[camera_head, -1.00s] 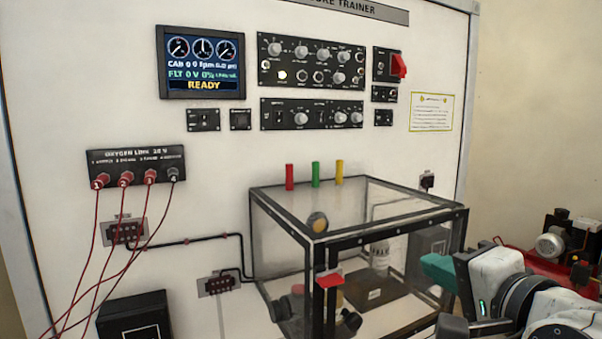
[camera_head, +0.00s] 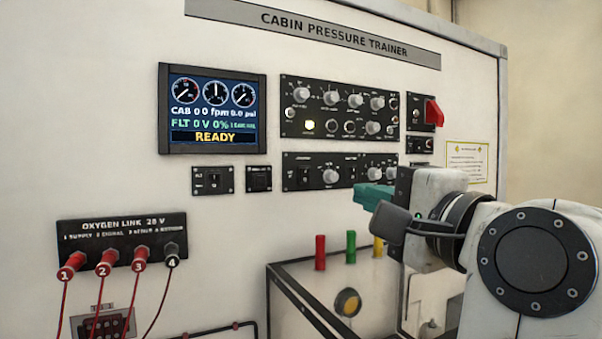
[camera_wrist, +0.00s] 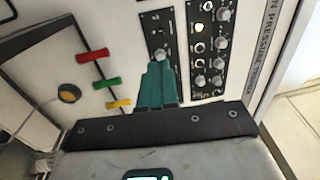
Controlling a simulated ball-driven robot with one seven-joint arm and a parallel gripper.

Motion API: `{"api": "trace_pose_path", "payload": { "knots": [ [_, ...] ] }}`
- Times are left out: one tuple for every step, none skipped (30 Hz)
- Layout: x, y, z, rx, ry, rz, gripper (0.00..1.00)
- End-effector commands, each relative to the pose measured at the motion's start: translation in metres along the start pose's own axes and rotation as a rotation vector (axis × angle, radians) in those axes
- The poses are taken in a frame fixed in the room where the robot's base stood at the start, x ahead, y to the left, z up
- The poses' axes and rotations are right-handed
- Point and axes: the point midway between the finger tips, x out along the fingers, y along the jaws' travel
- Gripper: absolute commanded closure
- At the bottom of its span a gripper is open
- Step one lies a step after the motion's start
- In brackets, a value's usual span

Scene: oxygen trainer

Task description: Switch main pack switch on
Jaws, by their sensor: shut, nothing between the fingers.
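My gripper (camera_head: 372,194) has teal fingers pressed together with nothing between them. In the head view it is in front of the lower right part of the board. In the wrist view its fingertips (camera_wrist: 158,72) overlap the lower control panel, just below a grey knob (camera_wrist: 160,55). This lower panel (camera_head: 315,160) has small rocker-like switches and knobs; its right end is partly hidden by my gripper. The upper control panel (camera_head: 290,82) holds several knobs and one lit light. I cannot read which control is the main pack switch. Contact with the board cannot be told.
The display (camera_head: 212,108) reads READY. A red switch cover (camera_head: 433,112) is at the upper right. Red-plugged cables hang from the link panel (camera_head: 120,226) at left.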

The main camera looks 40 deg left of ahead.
Motion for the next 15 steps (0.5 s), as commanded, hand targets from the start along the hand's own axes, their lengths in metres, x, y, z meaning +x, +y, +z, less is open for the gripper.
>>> {"api": "trace_pose_path", "payload": {
  "knots": [
    [-0.0001, -0.0015, 0.0000, 0.002, 0.000, -0.003, 1.00],
    [0.0000, -0.0019, 0.0002, 0.002, -0.001, -0.004, 1.00],
    [0.0001, -0.0022, 0.0004, 0.003, -0.001, -0.004, 1.00],
    [0.0001, -0.0023, 0.0005, 0.003, -0.001, -0.005, 1.00],
    [0.0002, -0.0023, 0.0006, 0.003, -0.001, -0.005, 1.00],
    [0.0002, -0.0023, 0.0006, 0.003, -0.002, -0.005, 1.00],
    [0.0002, -0.0022, 0.0006, 0.003, -0.002, -0.004, 1.00],
    [0.0002, -0.0022, 0.0007, 0.003, -0.002, -0.004, 1.00],
    [0.0003, -0.0021, 0.0007, 0.003, -0.002, -0.004, 1.00],
    [0.0003, -0.0020, 0.0007, 0.003, -0.002, -0.004, 1.00],
    [0.0003, -0.0020, 0.0007, 0.003, -0.002, -0.004, 1.00],
    [0.0005, -0.0020, 0.0007, 0.003, -0.002, -0.004, 1.00],
    [0.0009, -0.0021, 0.0008, 0.003, -0.002, -0.004, 1.00],
    [0.0017, -0.0023, 0.0008, 0.003, -0.002, -0.004, 1.00],
    [0.0035, -0.0027, 0.0009, 0.003, -0.002, -0.004, 1.00]
  ]
}}
